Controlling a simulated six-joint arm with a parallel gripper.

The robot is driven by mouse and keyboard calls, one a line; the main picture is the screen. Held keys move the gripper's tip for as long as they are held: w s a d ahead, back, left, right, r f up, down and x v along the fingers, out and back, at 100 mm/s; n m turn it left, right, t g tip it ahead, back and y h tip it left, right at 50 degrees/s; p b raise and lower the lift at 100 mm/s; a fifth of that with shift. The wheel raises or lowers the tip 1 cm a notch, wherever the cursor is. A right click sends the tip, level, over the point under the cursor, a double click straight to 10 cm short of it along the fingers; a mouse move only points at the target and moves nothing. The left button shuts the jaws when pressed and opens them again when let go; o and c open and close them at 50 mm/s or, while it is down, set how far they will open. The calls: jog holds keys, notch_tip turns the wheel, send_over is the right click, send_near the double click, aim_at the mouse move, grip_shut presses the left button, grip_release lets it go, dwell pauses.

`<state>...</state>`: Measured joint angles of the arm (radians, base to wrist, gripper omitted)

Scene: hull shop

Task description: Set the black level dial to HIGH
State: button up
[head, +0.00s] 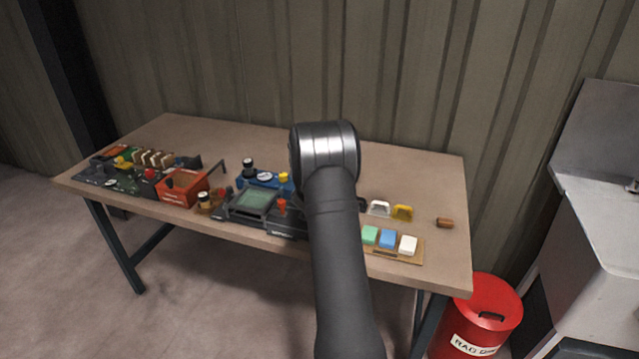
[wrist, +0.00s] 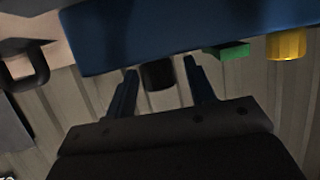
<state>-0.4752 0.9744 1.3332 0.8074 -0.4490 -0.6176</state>
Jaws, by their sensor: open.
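In the wrist view a short black cylindrical knob, apparently the black level dial (wrist: 158,77), sticks out from a blue housing (wrist: 180,30). My gripper (wrist: 160,66) is open, with one finger on each side of the knob and a gap visible on both sides. Its depth relative to the knob is hard to judge. No pointer or HIGH mark is readable. In the head view my arm hides my gripper. A blue unit (head: 262,179) with a black knob (head: 248,166) stands left of the arm; I cannot tell whether it is the same housing.
A green block (wrist: 230,50) and a yellow knob (wrist: 286,45) are close to the right finger. A dark loop (wrist: 38,62) is at left. On the table (head: 440,180) are a red box (head: 182,188), a screen unit (head: 250,202) and coloured blocks (head: 388,239). The right rear is mostly clear.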

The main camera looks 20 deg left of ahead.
jog(key=shift+c, duration=0.4)
jog(key=c, duration=0.9)
jog(key=shift+r, duration=0.1)
jog(key=shift+a+m+h, duration=0.1)
jog(key=shift+m+h, duration=1.3)
jog(key=shift+h, duration=0.2)
jog(key=o, duration=1)
